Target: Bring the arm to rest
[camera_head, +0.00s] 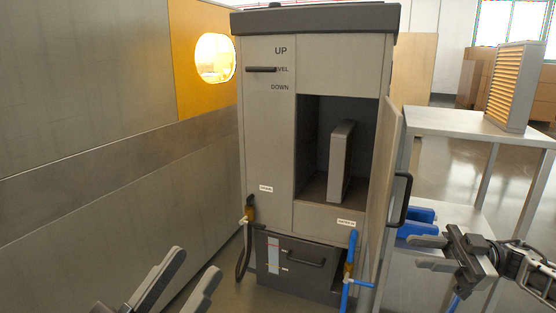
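My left gripper (198,264) is at the bottom left, low in front of the grey wall. Its two fingers are spread, with nothing between them. My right gripper (414,252) comes in from the right edge, its fingers pointing left. The fingers are apart and nothing shows between them. It is right of the cabinet's open door (387,190) and below the black door handle (401,198). Contact with the door cannot be told. The grey cabinet (268,145) stands in the middle, with a filter-like panel (341,160) upright in its open compartment.
A metal table (450,122) stands at the right, with a slatted filter (512,88) upright on it. Blue objects (418,220) are just behind my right gripper. A drawer (295,252) and blue pipe valve (351,270) are low on the cabinet. A grey wall (90,150) bounds the left.

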